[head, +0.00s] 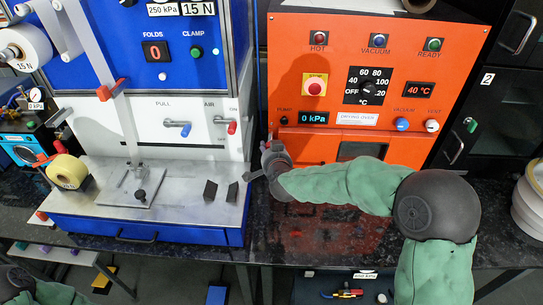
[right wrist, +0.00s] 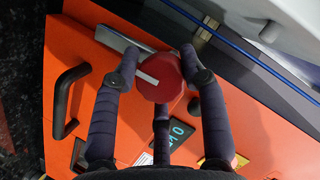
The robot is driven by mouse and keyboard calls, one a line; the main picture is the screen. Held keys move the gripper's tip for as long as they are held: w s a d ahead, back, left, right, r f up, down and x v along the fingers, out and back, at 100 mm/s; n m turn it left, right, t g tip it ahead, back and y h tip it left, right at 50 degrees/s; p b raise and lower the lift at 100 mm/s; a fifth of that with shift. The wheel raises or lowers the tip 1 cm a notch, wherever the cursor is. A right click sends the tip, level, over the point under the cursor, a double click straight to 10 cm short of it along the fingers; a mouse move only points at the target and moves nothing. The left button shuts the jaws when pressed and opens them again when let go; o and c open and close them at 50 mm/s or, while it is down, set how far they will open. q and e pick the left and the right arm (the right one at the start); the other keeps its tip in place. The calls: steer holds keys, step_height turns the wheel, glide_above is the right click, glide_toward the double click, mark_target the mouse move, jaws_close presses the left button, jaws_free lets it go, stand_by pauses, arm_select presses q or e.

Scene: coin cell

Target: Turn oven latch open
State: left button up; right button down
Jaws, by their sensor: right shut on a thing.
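The orange drying oven (head: 345,25) stands at the right of the bench. Its latch, a red knob (right wrist: 160,80) with a pale stripe, shows in the right wrist view, with a flat metal bar (right wrist: 122,38) beside it. My right gripper (right wrist: 160,58) is shut on the red knob, with dark fingers on both sides of it. In the head view my right gripper (head: 273,157) is at the oven's lower left edge and hides the latch. Only part of my left arm shows at the bottom left; its gripper is out of view.
A black handle (right wrist: 68,100) sticks out of the orange face near my right fingers. A blue-and-white press machine (head: 150,130) stands close to the left of my right gripper. Dark bench top (head: 320,235) is clear below the oven. White rings (head: 530,205) stand at far right.

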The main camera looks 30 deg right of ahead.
steer(key=shift+a+f, duration=0.1)
steer(key=shift+a, duration=0.05)
stand_by(0.4)
steer(key=c, duration=0.7)
jaws_free()
steer(key=shift+w, duration=0.1)
steer(key=shift+c, duration=0.2)
steer(key=shift+s+r, duration=0.2)
steer(key=shift+r, duration=0.05)
steer(key=v, duration=1.1)
steer(key=shift+s, duration=0.35)
steer(key=shift+r, duration=0.1)
